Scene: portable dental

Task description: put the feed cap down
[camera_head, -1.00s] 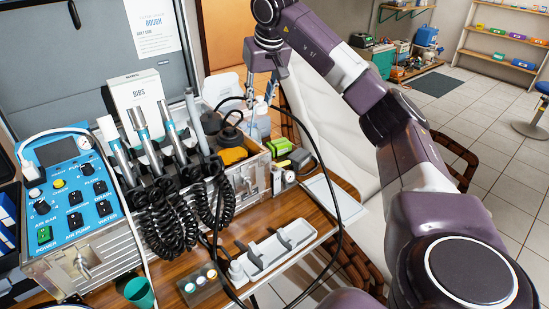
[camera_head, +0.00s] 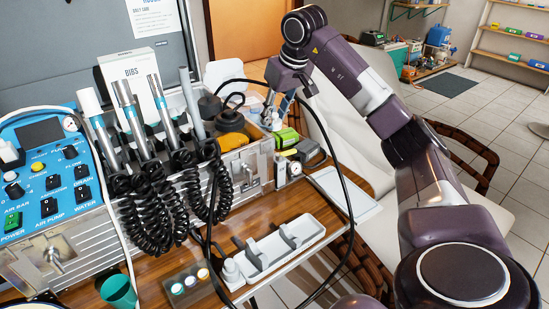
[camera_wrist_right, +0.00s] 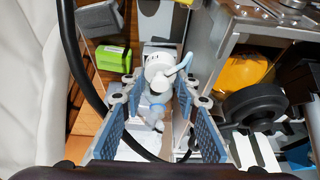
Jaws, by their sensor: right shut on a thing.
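My right gripper (camera_head: 273,112) is at the right end of the open metal case, above the items beside it. In the wrist view my right gripper (camera_wrist_right: 160,100) has its two blue pads on either side of a small white and pale-blue piece with a bent tube, which looks like the feed cap (camera_wrist_right: 158,72). The gripper is shut on it. The wide pads show apart, and the exact contact is hard to see. In the head view the piece is mostly hidden by the fingers. My left gripper is out of view.
A green box (camera_head: 286,138) and a gauge (camera_head: 295,169) stand just below the gripper. The metal case (camera_head: 246,168) holds a yellow item (camera_head: 232,142). A black hose loops close by. A white tray (camera_head: 290,244) and a paper sheet (camera_head: 350,196) lie in front.

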